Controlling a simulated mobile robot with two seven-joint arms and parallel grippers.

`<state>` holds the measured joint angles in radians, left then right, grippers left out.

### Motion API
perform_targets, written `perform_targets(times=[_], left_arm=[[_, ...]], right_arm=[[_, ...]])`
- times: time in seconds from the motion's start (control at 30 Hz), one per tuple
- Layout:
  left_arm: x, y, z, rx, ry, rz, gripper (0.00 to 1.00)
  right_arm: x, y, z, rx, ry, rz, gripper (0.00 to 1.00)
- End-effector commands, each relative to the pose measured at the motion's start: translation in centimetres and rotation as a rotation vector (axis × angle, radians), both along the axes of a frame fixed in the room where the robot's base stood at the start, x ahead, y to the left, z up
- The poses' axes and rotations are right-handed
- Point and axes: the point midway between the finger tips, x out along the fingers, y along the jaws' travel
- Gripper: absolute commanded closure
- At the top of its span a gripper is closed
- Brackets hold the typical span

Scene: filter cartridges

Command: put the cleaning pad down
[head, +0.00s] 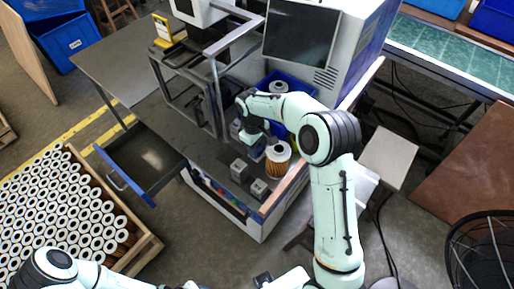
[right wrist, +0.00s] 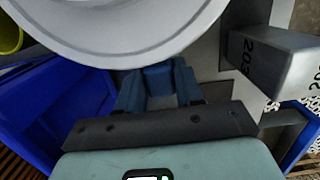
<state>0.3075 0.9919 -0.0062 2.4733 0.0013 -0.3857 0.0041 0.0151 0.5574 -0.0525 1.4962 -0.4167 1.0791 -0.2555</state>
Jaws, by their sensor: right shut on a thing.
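My right gripper (head: 254,146) is over the grey workbench (head: 204,134), just left of an orange-and-white filter cartridge (head: 278,158). In the right wrist view my right gripper (right wrist: 160,92) is shut on a small blue block, which I take for the cleaning pad (right wrist: 158,78). The pad is mostly hidden by the fingers and wrist, and I cannot tell whether it touches the bench. The white ring end of a cartridge (right wrist: 120,30) fills the top of that view, close to the fingers. My left arm shows at the bottom left of the head view, but its gripper does not.
Grey blocks (head: 259,188) stand near the bench's front edge; one shows at right in the wrist view (right wrist: 275,62). A blue bin (head: 270,84) holding a cartridge is behind. A monitor (head: 301,34) stands at the back. A crate of cartridges (head: 62,210) and open drawer (head: 140,160) are left.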

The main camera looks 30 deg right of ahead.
Motion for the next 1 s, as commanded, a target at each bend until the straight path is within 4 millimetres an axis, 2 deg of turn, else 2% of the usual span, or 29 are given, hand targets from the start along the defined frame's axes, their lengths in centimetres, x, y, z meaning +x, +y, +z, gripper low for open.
perform_targets(times=[0.4, 0.43, 0.5, 0.8, 0.87, 1.0], left_arm=[[-0.1, 0.0, -0.1, 0.0, 0.001, 0.0, 0.57], [-0.1, 0.0, -0.1, 0.0, 0.001, 0.0, 0.57], [-0.1, 0.0, -0.1, 0.0, 0.0, 0.0, 0.57], [0.0, 0.0, 0.0, 0.0, 0.0, -0.001, 0.57], [0.1, 0.0, 0.1, -0.001, -0.002, 0.0, 0.57], [0.3, 0.0, 0.4, 0.0, -0.004, -0.001, 0.57]], right_arm=[[0.0, 0.0, -0.5, 0.0, -0.001, 0.0, 0.93], [0.0, 0.0, -0.5, -0.001, -0.001, 0.0, 0.54], [0.0, 0.0, -0.5, -0.001, -0.001, 0.0, 0.39], [0.1, 0.0, -0.2, -0.001, -0.001, 0.0, 0.39], [0.1, 0.0, 0.2, 0.0, -0.002, 0.0, 0.39], [0.5, 0.1, 2.4, -0.001, -0.007, -0.001, 0.39]])
